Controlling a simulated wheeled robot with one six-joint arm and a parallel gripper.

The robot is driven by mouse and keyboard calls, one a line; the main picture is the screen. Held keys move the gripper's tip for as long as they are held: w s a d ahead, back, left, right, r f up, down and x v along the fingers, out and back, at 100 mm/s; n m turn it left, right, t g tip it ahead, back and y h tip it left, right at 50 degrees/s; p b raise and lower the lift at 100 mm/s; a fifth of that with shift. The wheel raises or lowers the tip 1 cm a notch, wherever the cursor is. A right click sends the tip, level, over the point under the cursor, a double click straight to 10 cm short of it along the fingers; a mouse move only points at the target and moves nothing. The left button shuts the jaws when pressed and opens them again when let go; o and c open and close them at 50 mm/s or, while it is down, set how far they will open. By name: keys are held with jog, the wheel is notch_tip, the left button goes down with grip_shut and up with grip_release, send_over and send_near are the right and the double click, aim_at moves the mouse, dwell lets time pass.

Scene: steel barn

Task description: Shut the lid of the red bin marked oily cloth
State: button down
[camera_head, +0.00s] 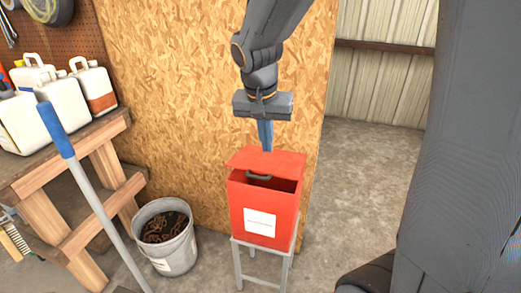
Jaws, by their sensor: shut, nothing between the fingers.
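The red bin (245,197) stands on a grey metal stand, with a white label on its front whose text is too small to read. Its red lid (285,163) is partly open: a dark gap into the bin shows below it at the front. A dark handle (259,177) shows at the lid's front edge. My gripper (266,149) points down over the lid's rear part, its blue fingers shut and empty. The fingertips are close to the lid; I cannot tell whether they touch it.
A grey bucket (177,255) with dark contents stands on the floor left of the bin. A wooden workbench (110,133) with white jugs (95,88) is farther left, a blue-and-grey pole (85,193) before it. A chipboard wall (165,85) is behind. Concrete floor (350,175) is clear to the right.

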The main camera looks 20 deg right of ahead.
notch_tip(320, 180, up, 3)
jog(key=w+a+p, duration=0.2)
jog(key=shift+m+t, duration=0.4)
jog(key=x, duration=0.7)
jog(key=s+a+p+x, duration=0.1)
jog(key=x, duration=0.3)
jog(key=shift+f, duration=0.45)
jog(key=shift+s+a+f, duration=0.15)
jog(key=shift+a+f, duration=0.05)
jog(key=shift+f, duration=0.45)
jog(key=shift+f, duration=0.1)
jog(key=f+b, duration=0.2)
jog(key=b, duration=0.2)
jog(key=s+a+f+b, duration=0.1)
jog(key=f+b, duration=0.2)
jog(key=b, duration=0.1)
jog(key=s+f+b, duration=0.1)
jog(key=f+b, duration=0.1)
jog(key=b, duration=0.1)
jog(key=shift+a+f+b, duration=0.15)
jog(key=shift+f+b, duration=0.25)
